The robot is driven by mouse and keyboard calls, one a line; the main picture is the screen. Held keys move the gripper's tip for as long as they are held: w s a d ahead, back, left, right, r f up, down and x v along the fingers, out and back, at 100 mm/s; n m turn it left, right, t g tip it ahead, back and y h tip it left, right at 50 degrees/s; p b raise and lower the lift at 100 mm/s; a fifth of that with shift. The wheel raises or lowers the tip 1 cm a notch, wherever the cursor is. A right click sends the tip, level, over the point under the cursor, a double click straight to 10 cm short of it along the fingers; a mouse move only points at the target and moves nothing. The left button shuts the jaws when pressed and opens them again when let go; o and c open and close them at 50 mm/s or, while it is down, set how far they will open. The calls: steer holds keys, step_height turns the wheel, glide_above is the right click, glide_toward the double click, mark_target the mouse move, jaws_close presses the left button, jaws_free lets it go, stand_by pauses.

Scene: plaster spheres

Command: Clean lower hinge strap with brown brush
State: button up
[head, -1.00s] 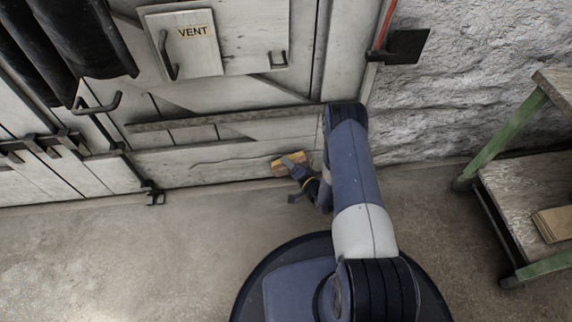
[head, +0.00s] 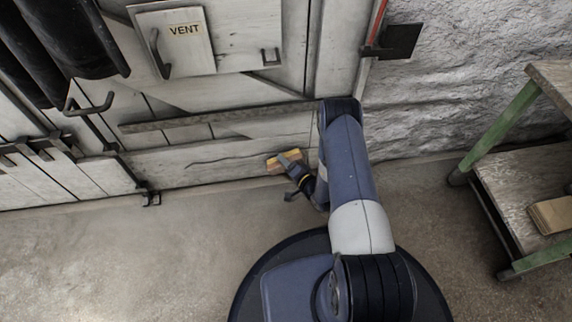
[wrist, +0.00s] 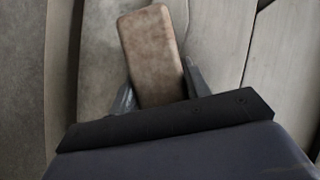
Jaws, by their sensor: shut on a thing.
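A brush with a brown block (wrist: 152,45) and a yellowish edge is in my gripper (wrist: 160,92). In the wrist view the two grey fingers are shut on either side of the block. In the head view the brush (head: 284,160) is low by the pale plank door, close to its boards; I cannot tell whether it touches them. A long grey-brown strap (head: 220,116) crosses the door above the brush, the lowest such strap in view. Its right end is hidden behind my arm. Any bristles are hard to make out.
A panel marked VENT (head: 180,40) and a dark hook (head: 95,105) are on the door. A rough white wall (head: 450,80) is to the right. A wooden stand with green legs (head: 500,130) is at the right. The concrete floor (head: 120,260) at left is clear.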

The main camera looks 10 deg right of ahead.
steer(key=shift+w, duration=0.7)
steer(key=shift+d+r, duration=0.25)
steer(key=shift+d, duration=0.25)
steer(key=shift+d+r, duration=0.2)
steer(key=shift+d, duration=0.3)
steer(key=shift+a+f, duration=0.3)
steer(key=shift+a, duration=0.4)
steer(key=shift+a+f, duration=0.25)
steer(key=shift+a, duration=0.4)
steer(key=shift+a+f, duration=0.3)
steer(key=shift+a, duration=0.4)
steer(key=shift+d+r, duration=0.3)
steer(key=shift+d, duration=0.4)
steer(key=shift+d+r, duration=0.25)
steer(key=shift+d, duration=0.4)
steer(key=shift+d+r, duration=0.3)
steer(key=shift+d, duration=0.4)
